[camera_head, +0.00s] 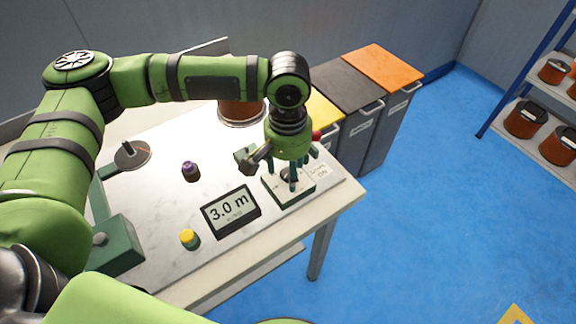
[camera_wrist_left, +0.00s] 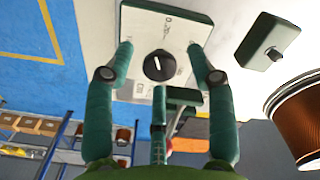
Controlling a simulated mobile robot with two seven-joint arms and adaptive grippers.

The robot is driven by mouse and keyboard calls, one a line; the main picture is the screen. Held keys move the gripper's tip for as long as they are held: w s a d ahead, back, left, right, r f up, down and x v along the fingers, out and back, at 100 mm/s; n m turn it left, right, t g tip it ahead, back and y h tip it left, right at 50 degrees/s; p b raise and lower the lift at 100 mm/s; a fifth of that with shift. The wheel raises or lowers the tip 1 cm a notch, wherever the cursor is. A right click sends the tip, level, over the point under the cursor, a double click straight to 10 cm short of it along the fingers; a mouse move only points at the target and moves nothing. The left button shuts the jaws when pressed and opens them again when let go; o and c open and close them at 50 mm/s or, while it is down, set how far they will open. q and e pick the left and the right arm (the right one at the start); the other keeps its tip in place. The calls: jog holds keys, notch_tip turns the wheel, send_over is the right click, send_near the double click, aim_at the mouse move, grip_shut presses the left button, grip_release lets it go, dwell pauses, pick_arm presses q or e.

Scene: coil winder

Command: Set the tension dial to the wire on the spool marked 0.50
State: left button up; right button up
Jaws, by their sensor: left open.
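The tension dial is a black round knob (camera_wrist_left: 159,66) on a pale plate (camera_wrist_left: 185,30), with the mark 0.20 legible on the plate in the left wrist view. The knob carries a short white line; the exact setting it points to is too small to tell. In the head view the dial's plate (camera_head: 303,196) lies near the table's right end, partly hidden by my gripper. My left gripper (camera_head: 289,181) points down over the dial, open, its fingers (camera_wrist_left: 161,47) on either side of the knob and apart from it. A copper wire spool (camera_head: 240,113) stands behind my arm; its marking is not legible.
A display (camera_head: 231,211) reading 3.0 m stands beside the dial. A purple-topped piece (camera_head: 190,170) and a yellow-topped button (camera_head: 189,239) stand on the table (camera_head: 155,205). Bins, including an orange-lidded one (camera_head: 383,66), stand behind; a shelf with spools (camera_head: 526,119) is at right.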

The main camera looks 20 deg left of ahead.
pick_arm(q)
grip_shut()
jog(key=shift+r+m+p, duration=0.2)
jog(key=shift+m+p, duration=0.2)
jog(key=shift+p, duration=0.45)
jog(key=m+p, duration=0.8)
jog(key=p, duration=0.3)
jog(key=shift+s+p, duration=0.1)
jog(key=shift+p, duration=0.3)
jog(key=m+p, duration=0.2)
jog(key=m, duration=0.1)
jog(key=m+p, duration=0.2)
jog(key=m, duration=0.1)
jog(key=shift+f+m, duration=0.1)
jog(key=shift+m, duration=0.2)
jog(key=m+p, duration=0.2)
jog(key=m, duration=0.2)
jog(key=shift+m, duration=0.3)
jog(key=m+p, duration=0.1)
jog(key=m, duration=0.3)
jog(key=shift+f, duration=0.1)
jog(key=m, duration=0.4)
jog(key=shift+m, duration=0.3)
